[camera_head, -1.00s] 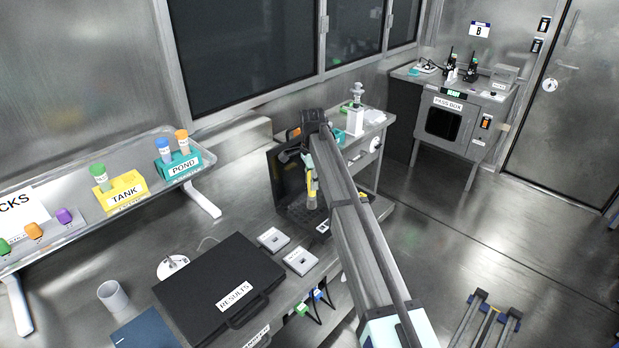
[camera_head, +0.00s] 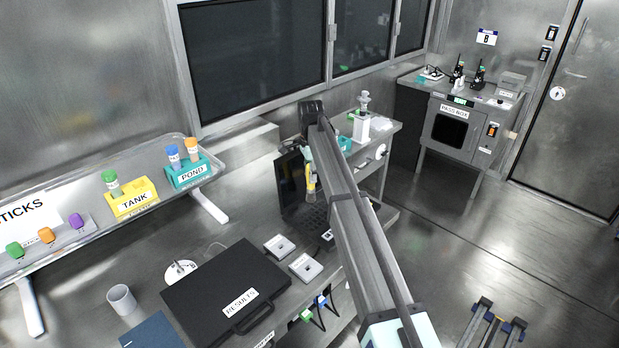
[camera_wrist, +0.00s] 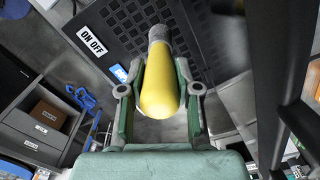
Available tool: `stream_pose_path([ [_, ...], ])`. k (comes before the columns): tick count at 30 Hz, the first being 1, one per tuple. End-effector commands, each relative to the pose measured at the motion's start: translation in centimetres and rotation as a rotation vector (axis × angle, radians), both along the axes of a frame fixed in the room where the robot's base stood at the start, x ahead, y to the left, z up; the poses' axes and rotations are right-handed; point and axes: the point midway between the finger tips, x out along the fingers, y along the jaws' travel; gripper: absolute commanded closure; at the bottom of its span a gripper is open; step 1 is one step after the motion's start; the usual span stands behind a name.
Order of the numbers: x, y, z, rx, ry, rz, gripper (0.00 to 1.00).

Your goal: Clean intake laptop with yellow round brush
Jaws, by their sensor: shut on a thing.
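An open dark laptop (camera_head: 291,184) stands on the bench in the middle of the head view, its screen upright at the back. Its keyboard deck also shows in the wrist view (camera_wrist: 122,28), with an ON OFF label on it. My gripper (camera_wrist: 158,100) is shut on the yellow round brush (camera_wrist: 160,85), with its yellow handle between the fingers. The brush's grey end points toward the keyboard deck. In the head view the brush (camera_head: 310,184) hangs in front of the laptop's screen. I cannot tell whether its tip touches the laptop.
A closed black RESULTS case (camera_head: 222,290) lies on the bench with two small white plates (camera_head: 280,247) beside it. A white cup (camera_head: 121,299) stands at left. A shelf holds the TANK rack (camera_head: 132,198) and POND rack (camera_head: 187,172). A pass box (camera_head: 452,128) stands at the back right.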

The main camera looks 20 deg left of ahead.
Motion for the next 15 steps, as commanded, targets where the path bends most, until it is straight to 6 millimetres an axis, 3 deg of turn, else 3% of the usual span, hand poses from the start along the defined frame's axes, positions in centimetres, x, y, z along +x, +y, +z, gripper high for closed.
stream_pose_path([
  [9,0.3,-0.5,3.0,0.001,-0.001,-0.006,1.0],
  [15,0.4,-0.6,3.4,0.0,0.0,-0.007,1.0],
])
